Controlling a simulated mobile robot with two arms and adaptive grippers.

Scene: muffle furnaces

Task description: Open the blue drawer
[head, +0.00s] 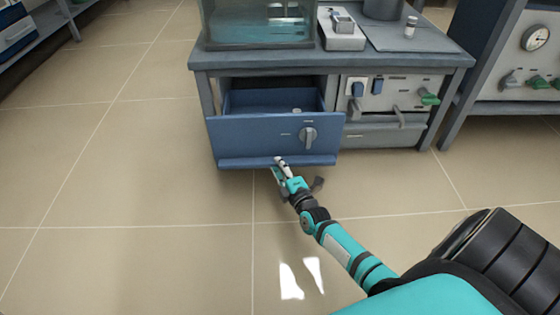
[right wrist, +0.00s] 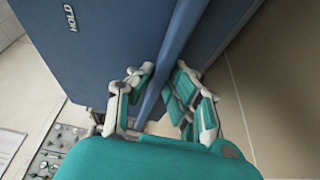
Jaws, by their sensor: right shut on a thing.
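The blue drawer (head: 260,136) stands pulled out from the grey bench, and its inside shows over the front. A ledge-like blue handle (head: 240,162) runs along the bottom of the drawer front. The drawer front (right wrist: 100,40) fills the upper left there. My left gripper is not in view.
The bench top (head: 340,57) carries a glass tank (head: 258,28) and a small scale (head: 341,30). A panel with sockets and a green-handled valve (head: 428,97) is right of the drawer. The tiled floor (head: 130,190) in front is clear.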

